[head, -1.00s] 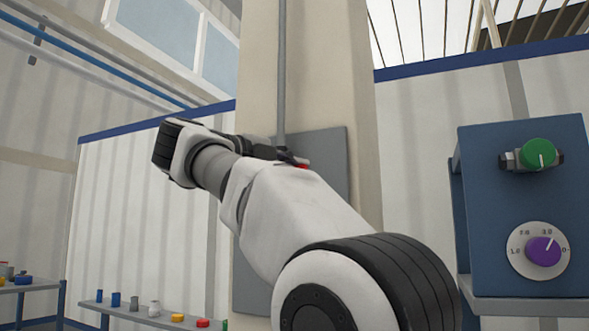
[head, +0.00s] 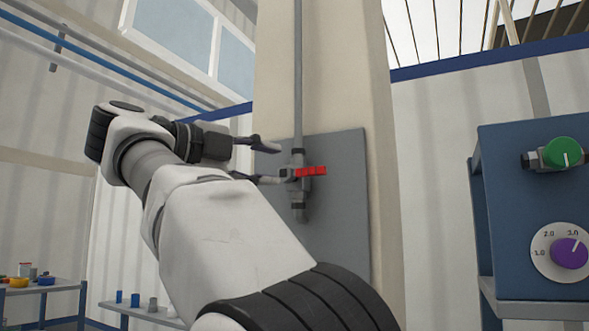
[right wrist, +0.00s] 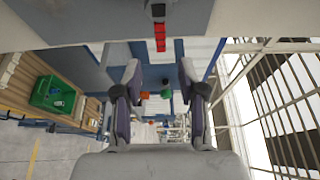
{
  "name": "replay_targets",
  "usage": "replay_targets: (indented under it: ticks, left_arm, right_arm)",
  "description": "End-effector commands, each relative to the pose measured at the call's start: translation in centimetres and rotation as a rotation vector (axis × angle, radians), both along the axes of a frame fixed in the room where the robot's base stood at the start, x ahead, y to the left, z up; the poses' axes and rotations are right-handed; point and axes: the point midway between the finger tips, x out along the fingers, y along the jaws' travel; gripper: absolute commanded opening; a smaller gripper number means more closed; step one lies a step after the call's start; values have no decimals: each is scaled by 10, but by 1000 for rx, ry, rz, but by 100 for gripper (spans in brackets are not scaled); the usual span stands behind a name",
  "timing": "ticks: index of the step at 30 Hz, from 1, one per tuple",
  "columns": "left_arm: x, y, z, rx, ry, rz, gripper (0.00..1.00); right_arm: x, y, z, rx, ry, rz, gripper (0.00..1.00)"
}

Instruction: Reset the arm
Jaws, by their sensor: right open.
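The valve has a red handle (head: 311,171) that lies level and points right. In the head view the lower fingertip overlaps the valve's left edge; I cannot tell whether they touch. In the right wrist view the open fingers (right wrist: 160,80) stand apart, and the red handle (right wrist: 159,38) is above the gap between them. My left gripper is not in view.
The valve sits on a vertical pipe (head: 298,80) before a grey panel (head: 345,215) on a beige column. At right stands a blue cabinet (head: 500,200) with a green knob (head: 562,152) and a purple dial (head: 570,252). A low shelf (head: 145,312) holds small parts.

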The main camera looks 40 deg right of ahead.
Motion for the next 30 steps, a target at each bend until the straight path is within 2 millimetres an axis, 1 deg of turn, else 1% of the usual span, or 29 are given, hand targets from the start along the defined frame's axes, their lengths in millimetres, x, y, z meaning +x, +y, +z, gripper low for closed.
replay_targets:
  ticks: [1,2,5,18,20,21,23,26,27,29,30]
  left_arm:
    - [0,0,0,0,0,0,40]
    - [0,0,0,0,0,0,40]
    - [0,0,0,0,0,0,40]
    - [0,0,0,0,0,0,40]
    - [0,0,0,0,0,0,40]
    - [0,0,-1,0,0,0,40]
    - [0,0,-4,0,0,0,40]
    - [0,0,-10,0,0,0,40]
    - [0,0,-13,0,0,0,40]
    - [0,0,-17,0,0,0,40]
    - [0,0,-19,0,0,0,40]
  right_arm:
    - [1,8,0,0,-1,1,41]
    - [1,11,-1,0,-1,0,41]
    - [0,16,0,2,0,0,41]
    - [0,16,0,2,0,0,41]
    - [2,16,-2,-3,5,-1,41]
    - [7,14,-6,-14,19,-5,41]
    - [23,9,-19,-49,59,-11,41]
    - [70,-4,-59,-164,190,-19,41]
    - [94,-10,-82,-225,260,-13,41]
    - [132,-17,-122,-321,375,11,41]
    - [155,-22,-150,-381,452,37,41]
